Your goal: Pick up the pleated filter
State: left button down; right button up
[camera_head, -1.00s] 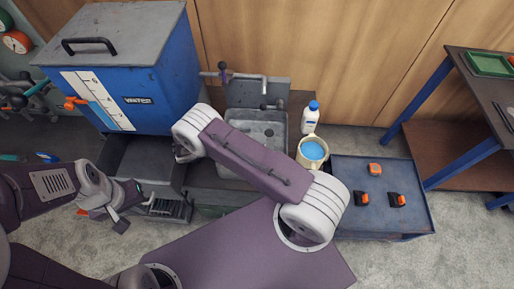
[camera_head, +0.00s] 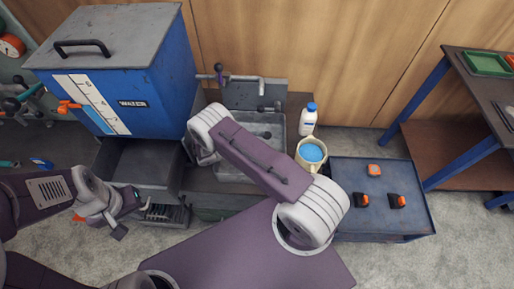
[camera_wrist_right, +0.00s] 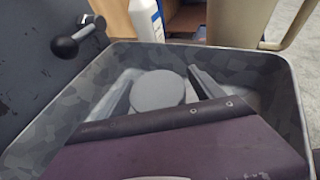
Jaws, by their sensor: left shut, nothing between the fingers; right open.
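A round grey disc (camera_wrist_right: 157,90) shows in the right wrist view, inside the grey sink basin (camera_wrist_right: 262,75). It may be the end of the pleated filter, but no pleats can be seen. My right gripper (camera_wrist_right: 162,78) is open, with one finger on each side of the disc. Whether the fingers touch it cannot be told. My left gripper (camera_head: 119,232) is shut and empty, low at the left, away from the sink.
A blue water tank (camera_head: 165,80) stands left of the sink. A white bottle with a blue cap (camera_head: 308,118) and a beige jug of blue liquid (camera_head: 312,152) stand right of it. A blue cart (camera_head: 345,175) carries orange-and-black items. A tap lever (camera_wrist_right: 68,45) juts near the basin.

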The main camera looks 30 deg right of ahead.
grip_shut()
notch_tip(320, 180, up, 10)
jog(key=p, duration=0.1)
dwell(0.5)
